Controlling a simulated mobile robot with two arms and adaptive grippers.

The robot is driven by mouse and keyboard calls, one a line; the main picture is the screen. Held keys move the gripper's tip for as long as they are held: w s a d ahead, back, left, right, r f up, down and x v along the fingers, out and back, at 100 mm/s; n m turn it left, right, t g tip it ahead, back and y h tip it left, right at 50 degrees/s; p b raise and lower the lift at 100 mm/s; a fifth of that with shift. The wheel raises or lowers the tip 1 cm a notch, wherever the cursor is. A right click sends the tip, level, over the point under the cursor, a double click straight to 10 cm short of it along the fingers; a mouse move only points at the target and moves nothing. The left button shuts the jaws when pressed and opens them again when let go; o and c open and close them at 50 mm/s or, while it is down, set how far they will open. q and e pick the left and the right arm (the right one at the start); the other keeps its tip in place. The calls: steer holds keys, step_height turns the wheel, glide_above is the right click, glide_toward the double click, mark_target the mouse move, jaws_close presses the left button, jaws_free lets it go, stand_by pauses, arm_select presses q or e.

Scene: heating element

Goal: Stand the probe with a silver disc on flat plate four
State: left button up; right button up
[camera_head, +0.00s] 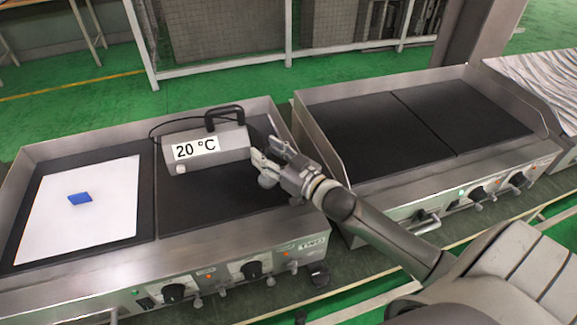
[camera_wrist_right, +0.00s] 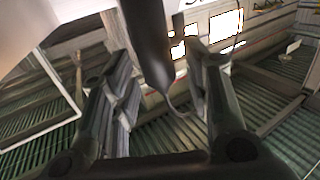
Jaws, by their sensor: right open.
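A grey meter box (camera_head: 208,147) reading "20 °C" stands on the second plate from the left (camera_head: 230,200), with a black handle on top and a dark cable looping behind it. My right gripper (camera_head: 264,164) is at the box's right side, jaws open. In the right wrist view a dark rounded handle (camera_wrist_right: 145,40), perhaps the probe's, shows between the open fingers (camera_wrist_right: 158,62), with a thin curved cable at its lower end. I cannot tell whether the fingers touch it. No silver disc can be made out. The far-right dark plate (camera_head: 462,108) is bare. My left gripper is out of view.
A white sheet (camera_head: 110,205) with a small blue block (camera_head: 79,198) on it lies on the leftmost plate. The other plate of the right griddle (camera_head: 375,137) is bare. Raised steel walls (camera_head: 318,140) and a gap separate the griddles. Knobs (camera_head: 252,269) line the fronts.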

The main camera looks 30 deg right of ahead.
steer(key=v, duration=1)
steer(key=shift+s+b, duration=0.3)
steer(key=shift+b, duration=0.1)
steer(key=shift+d, duration=0.1)
